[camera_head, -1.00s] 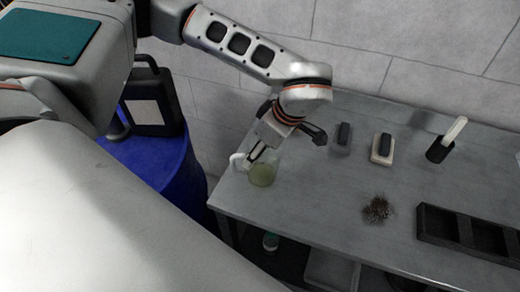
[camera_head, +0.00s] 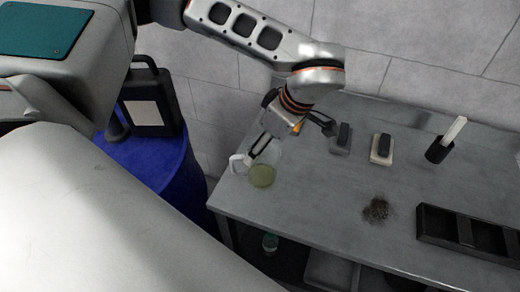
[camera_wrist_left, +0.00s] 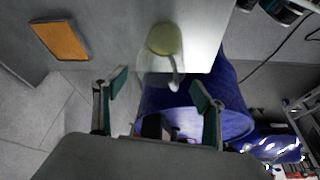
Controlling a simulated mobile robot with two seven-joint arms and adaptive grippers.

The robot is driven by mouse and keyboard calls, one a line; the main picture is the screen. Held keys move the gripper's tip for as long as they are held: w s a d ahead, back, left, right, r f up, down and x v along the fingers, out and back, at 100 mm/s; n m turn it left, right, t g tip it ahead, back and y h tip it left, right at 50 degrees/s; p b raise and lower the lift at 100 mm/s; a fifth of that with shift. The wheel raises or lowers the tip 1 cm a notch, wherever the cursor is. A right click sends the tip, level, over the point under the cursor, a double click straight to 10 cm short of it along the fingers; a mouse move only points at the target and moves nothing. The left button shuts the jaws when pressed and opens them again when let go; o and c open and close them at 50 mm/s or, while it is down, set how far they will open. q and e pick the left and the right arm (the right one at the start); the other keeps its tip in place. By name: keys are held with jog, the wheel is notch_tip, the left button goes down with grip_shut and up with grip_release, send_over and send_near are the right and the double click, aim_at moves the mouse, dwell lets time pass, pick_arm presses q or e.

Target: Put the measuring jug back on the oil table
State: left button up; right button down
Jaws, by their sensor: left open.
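The measuring jug (camera_head: 262,176) is clear with yellow-green liquid and a pale handle. It stands at the left end of the grey table (camera_head: 300,215), close to the edge. My left gripper (camera_head: 262,147) is open and empty just behind the jug, near its handle. In the left wrist view the jug (camera_wrist_left: 163,55) lies beyond the open green-padded fingers of my left gripper (camera_wrist_left: 160,92), with a gap between them. My right gripper is not in view.
A blue drum (camera_head: 165,180) with a black canister (camera_head: 150,105) stands left of the table. On the table are a dark block (camera_head: 341,137), a pale block with a dark top (camera_head: 381,149), a black cup (camera_head: 440,150), a dark pile (camera_head: 376,209) and a black tray (camera_head: 465,232).

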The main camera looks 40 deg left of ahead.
pick_arm(q)
jog(key=v, duration=0.8)
jog(key=shift+r, duration=0.15)
